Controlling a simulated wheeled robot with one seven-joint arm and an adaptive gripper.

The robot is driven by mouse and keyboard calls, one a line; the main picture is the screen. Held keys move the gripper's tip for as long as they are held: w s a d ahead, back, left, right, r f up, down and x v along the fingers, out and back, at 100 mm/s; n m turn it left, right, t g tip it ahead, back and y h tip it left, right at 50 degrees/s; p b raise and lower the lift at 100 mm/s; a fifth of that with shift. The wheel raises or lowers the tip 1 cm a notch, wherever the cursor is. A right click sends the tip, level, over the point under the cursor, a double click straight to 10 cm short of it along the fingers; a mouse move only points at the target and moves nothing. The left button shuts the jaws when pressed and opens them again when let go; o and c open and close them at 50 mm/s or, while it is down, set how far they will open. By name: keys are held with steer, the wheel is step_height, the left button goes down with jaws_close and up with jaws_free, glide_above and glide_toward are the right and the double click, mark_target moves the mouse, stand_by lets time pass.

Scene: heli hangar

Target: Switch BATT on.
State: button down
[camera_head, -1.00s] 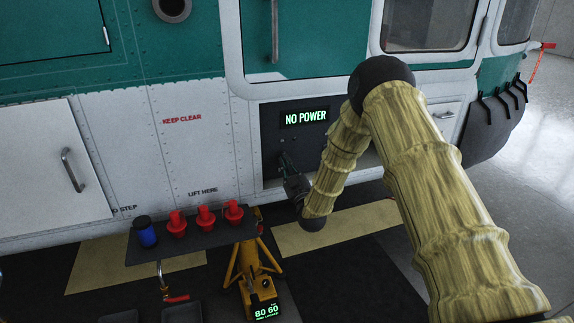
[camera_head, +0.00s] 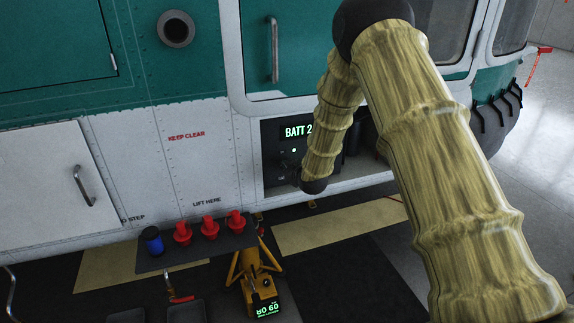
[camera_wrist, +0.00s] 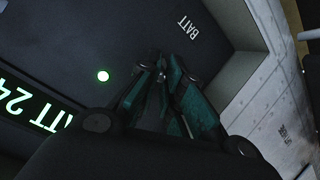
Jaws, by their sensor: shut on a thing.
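The dark switch panel (camera_head: 270,150) is set in the white lower side of the helicopter. In the wrist view the display (camera_wrist: 30,108) reads "TT 24" in part, cut off by the frame and my gripper. A small greenish-white light (camera_wrist: 103,76) is lit beside it. My gripper (camera_wrist: 162,68) points at the panel close to the "BATT" label (camera_wrist: 193,31). Its fingers are nearly together on the small BATT switch, which they mostly hide. I cannot make out the lever's position.
A dark shelf (camera_head: 205,255) below left holds a blue can (camera_head: 153,240) and red caps (camera_head: 209,228). A yellow jack (camera_head: 255,275) with a lit readout stands beside it. A grey panel edge (camera_wrist: 236,75) borders the switch panel.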

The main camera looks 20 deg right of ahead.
steer(key=shift+r+g+p, duration=0.3)
steer(key=shift+g+p, duration=0.15)
steer(key=shift+g, duration=0.15)
steer(key=shift+w, duration=0.1)
steer(key=c, duration=1.5)
jaws_free()
steer(key=shift+r, duration=0.1)
steer(key=v, duration=1.2)
steer(key=shift+w, duration=0.1)
